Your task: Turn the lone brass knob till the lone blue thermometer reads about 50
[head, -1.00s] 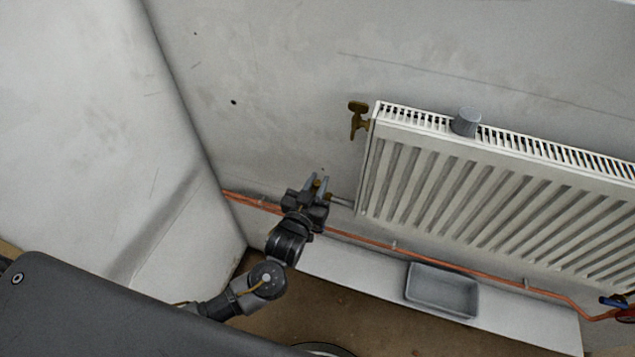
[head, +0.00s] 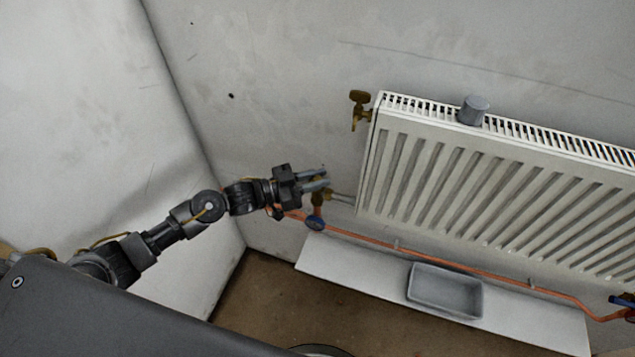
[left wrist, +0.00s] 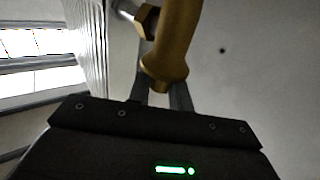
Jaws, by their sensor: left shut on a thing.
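The brass knob (left wrist: 172,45) is on a brass valve at the lower left corner of the radiator; in the head view a little brass (head: 319,197) shows beside the fingers. My left gripper (head: 320,180) comes in from the left and is shut on the knob. In the left wrist view its fingers (left wrist: 160,95) run up behind the brass, and their tips are hidden. A small round blue part (head: 315,222), which looks like the blue thermometer, is just below the valve by the copper pipe. Its reading is too small to tell. My right gripper is not in view.
The white radiator (head: 480,190) fills the right, with a grey cap (head: 473,110) on top and another brass fitting (head: 358,110) at its upper left corner. A grey tray (head: 444,290) is on the white ledge. A red and blue fitting (head: 622,305) is at far right.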

